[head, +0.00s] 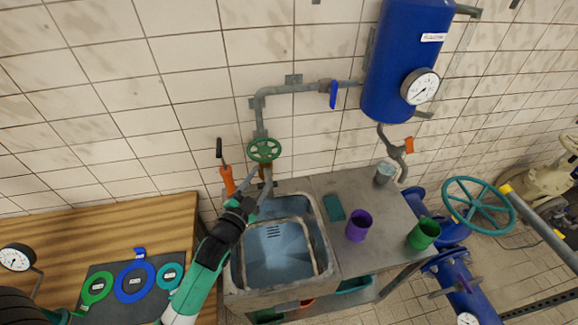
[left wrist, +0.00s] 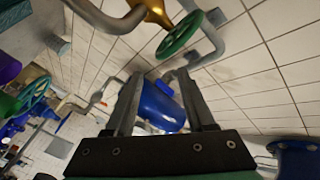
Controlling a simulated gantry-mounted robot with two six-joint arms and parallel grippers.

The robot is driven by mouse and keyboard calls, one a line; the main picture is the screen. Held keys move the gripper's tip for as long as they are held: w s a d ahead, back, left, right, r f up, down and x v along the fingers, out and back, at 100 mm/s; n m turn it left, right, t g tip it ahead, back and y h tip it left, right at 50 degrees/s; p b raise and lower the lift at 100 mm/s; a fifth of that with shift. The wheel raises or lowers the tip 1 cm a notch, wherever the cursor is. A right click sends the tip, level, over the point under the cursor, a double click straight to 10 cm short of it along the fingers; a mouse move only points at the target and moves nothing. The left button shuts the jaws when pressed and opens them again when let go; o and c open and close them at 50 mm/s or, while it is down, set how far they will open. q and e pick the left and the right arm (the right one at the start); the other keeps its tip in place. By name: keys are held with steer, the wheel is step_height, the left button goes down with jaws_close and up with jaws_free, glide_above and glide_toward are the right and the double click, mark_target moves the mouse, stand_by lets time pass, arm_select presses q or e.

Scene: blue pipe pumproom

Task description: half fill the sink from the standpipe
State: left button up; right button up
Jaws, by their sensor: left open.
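The standpipe's green handwheel (head: 263,150) sits below a grey wall pipe (head: 262,110), above the sink. A brass tap body (head: 265,172) is under the wheel, partly hidden by my gripper. The grey steel sink (head: 325,235) has a bluish interior; slots show near its back, and I cannot tell the water level. My left gripper (head: 261,181) is open and empty, just in front of and below the handwheel, over the sink's back left corner. In the left wrist view the handwheel (left wrist: 180,33) is beyond the fingertips, apart from them. My right gripper is not in view.
A blue tank (head: 405,60) with a gauge hangs on the wall, right of a blue-handled valve (head: 333,94). A purple cup (head: 359,225), a green cup (head: 424,233) and a grey cup (head: 384,173) stand on the counter. An orange-handled tool (head: 227,180) is left of the tap.

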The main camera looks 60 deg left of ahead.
mark_target(277, 153)
arm_select(q)
steer(key=x, duration=1.1)
steer(key=shift+w+a+r, duration=0.1)
steer(key=shift+w+a, duration=0.15)
steer(key=shift+w, duration=0.05)
steer(key=shift+c, duration=0.2)
steer(key=c, duration=0.7)
steer(key=shift+b, duration=0.3)
jaws_close()
